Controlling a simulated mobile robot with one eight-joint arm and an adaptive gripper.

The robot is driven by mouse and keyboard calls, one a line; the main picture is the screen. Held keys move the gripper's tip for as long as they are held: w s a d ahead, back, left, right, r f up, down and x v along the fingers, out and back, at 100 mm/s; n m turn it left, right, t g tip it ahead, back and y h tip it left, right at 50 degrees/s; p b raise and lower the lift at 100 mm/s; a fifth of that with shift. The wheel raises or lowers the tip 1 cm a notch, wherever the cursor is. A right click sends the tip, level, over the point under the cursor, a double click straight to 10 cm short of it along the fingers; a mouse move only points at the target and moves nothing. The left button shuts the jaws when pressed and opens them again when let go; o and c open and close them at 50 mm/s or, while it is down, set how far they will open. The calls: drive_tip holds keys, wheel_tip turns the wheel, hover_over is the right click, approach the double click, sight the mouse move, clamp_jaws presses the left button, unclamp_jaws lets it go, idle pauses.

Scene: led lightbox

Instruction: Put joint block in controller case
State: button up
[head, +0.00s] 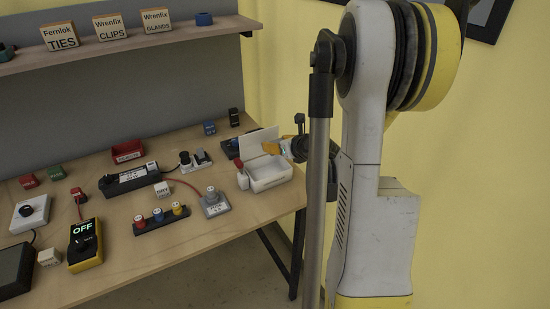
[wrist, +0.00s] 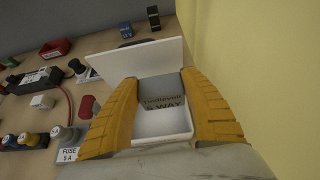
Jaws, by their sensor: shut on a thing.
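The controller case (head: 270,178) is a white box at the table's right end, its lid (wrist: 140,62) standing open on the far side. My gripper (wrist: 160,84) has its two orange fingers shut on the joint block (wrist: 161,94), a grey block marked "5 WAY". In the wrist view the block is over the open case and hides part of its inside; whether it touches the case floor I cannot tell. In the head view my gripper (head: 279,148) is at the case's right rear, and the block cannot be made out there.
A red part (head: 240,166) is at the case's left side. A grey base with a red-wired plug (head: 214,203) stands left of the case. A dark power strip (head: 128,179) and a red bin (head: 127,151) are farther left. A yellow wall is close on the right.

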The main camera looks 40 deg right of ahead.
drive_tip(key=shift+w+f, duration=0.45)
drive_tip(key=shift+w, duration=0.1)
wheel_tip(320, 180, down, 4)
drive_tip(key=shift+d+r+b, duration=0.1)
drive_tip(key=shift+d+b, duration=0.05)
drive_tip(key=shift+b, duration=0.8)
drive_tip(key=shift+r, duration=0.1)
drive_tip(key=shift+f+b, duration=0.45)
drive_tip(key=shift+f, duration=0.05)
drive_tip(key=shift+f, duration=0.2)
drive_tip(key=o, duration=1.1)
drive_tip(key=shift+r, duration=0.1)
drive_tip(key=shift+o, duration=0.2)
